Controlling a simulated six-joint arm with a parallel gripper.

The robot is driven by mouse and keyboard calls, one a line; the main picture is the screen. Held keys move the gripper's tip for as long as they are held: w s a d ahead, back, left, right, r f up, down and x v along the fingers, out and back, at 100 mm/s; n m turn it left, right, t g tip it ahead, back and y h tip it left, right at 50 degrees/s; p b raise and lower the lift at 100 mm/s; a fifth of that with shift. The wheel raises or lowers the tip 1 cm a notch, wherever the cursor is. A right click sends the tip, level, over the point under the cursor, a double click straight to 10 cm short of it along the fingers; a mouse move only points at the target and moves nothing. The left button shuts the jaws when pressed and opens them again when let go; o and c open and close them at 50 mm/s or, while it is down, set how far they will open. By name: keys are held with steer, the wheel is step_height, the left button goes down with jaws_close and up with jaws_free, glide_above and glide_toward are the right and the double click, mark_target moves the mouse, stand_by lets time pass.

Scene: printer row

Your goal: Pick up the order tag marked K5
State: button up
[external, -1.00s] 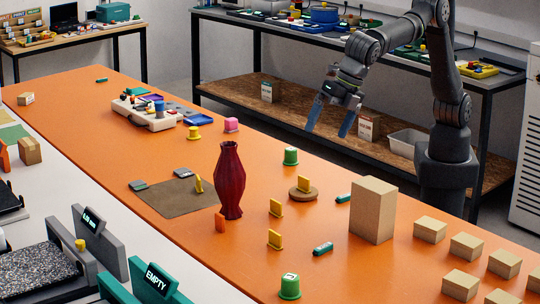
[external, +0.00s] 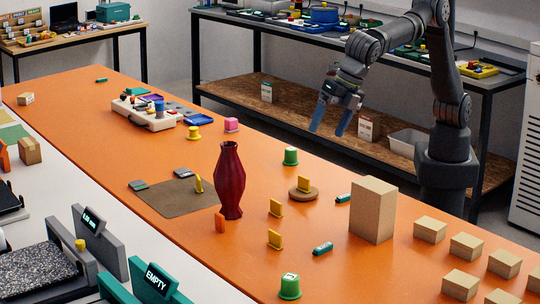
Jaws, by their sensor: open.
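No marking K5 can be read on anything at this size, so I cannot tell which piece is the tag. A small dark green piece (external: 323,249) with a pale mark lies near the front, and a similar one (external: 343,198) lies beside the tall cardboard box. My gripper (external: 329,130) hangs above and behind these pieces, blue fingers apart, pointing down, with nothing between them.
The red vase (external: 230,182) and tall cardboard box (external: 372,210) are the tallest obstacles. Green capped pieces (external: 290,156) (external: 289,287) stand on the table. Several small boxes (external: 467,247) fill the right end. A brown mat (external: 175,199) lies left of the vase.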

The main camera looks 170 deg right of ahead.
steer(key=shift+c, duration=0.4)
steer(key=m+t+y, duration=0.1)
steer(key=m+t, duration=0.1)
steer(key=m, duration=1.6)
glide_toward(275, 232)
steer(key=x, duration=0.3)
steer(key=s+x, duration=0.1)
steer(key=x, duration=0.1)
steer(key=shift+w+d+f, duration=0.1)
steer(key=shift+f, duration=0.1)
steer(key=shift+w+x, duration=0.2)
steer(key=shift+x, duration=1.1)
steer(key=shift+w+x, duration=0.15)
steer(key=shift+x, duration=1.2)
steer(key=shift+r, duration=0.1)
steer(key=shift+c, duration=0.4)
steer(key=c, duration=1)
